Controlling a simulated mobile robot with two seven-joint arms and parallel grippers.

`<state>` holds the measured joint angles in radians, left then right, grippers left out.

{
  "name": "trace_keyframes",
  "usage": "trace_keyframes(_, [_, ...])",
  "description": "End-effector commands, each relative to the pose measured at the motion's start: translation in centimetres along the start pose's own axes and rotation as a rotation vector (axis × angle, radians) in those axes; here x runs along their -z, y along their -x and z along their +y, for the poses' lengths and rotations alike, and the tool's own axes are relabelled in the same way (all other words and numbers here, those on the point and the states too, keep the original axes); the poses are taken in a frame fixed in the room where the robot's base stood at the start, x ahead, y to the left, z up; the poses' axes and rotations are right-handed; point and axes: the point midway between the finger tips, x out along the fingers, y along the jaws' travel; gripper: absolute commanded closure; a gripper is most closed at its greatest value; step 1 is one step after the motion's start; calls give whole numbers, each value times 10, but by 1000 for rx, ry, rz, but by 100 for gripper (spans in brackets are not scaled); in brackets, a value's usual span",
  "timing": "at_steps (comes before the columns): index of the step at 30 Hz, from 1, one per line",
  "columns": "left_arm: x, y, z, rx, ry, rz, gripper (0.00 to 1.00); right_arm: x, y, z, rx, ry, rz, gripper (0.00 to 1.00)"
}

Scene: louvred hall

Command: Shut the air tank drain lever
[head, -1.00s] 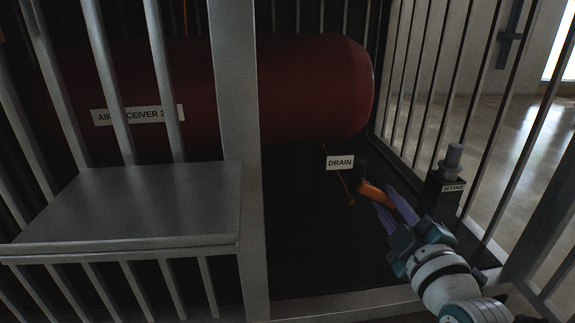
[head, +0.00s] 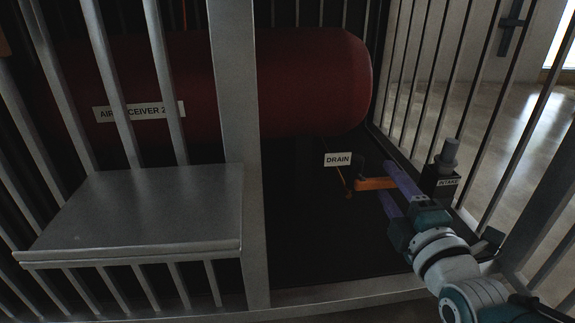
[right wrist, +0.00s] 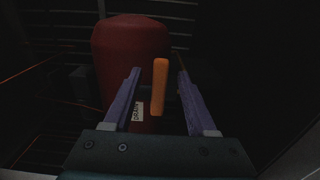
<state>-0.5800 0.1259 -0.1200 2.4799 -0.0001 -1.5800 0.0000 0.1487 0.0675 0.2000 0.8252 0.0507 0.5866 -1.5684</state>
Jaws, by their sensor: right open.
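The orange drain lever (head: 376,183) lies about level in the head view, just below the white DRAIN sign (head: 338,160). Its left end meets a dark fitting under the red air tank (head: 310,85). My right gripper (head: 386,179) is open at the lever's free right end, one purple finger above it and one below. In the right wrist view the lever (right wrist: 160,88) stands between the two spread fingers (right wrist: 159,72), with a visible gap on each side. My left gripper is not in view.
A grey metal post (head: 238,130) and barred fence stand left of the opening. A metal shelf (head: 140,215) juts out at the lower left. The dark INTAKE block (head: 440,182) stands close to the right of my right gripper, before more bars.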

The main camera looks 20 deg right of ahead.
Motion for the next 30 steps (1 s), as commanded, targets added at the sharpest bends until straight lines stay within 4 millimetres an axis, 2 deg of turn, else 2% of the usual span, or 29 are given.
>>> trace_keyframes(5, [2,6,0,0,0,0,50,0,7,2,2,-1,0,43])
trace_keyframes(18, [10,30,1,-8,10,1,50,0,63,1,3,-1,0,43])
trace_keyframes(22, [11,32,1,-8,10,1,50,0,70,1,0,-1,0,43])
trace_keyframes(30, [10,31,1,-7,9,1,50,0,70,0,0,-1,0,43])
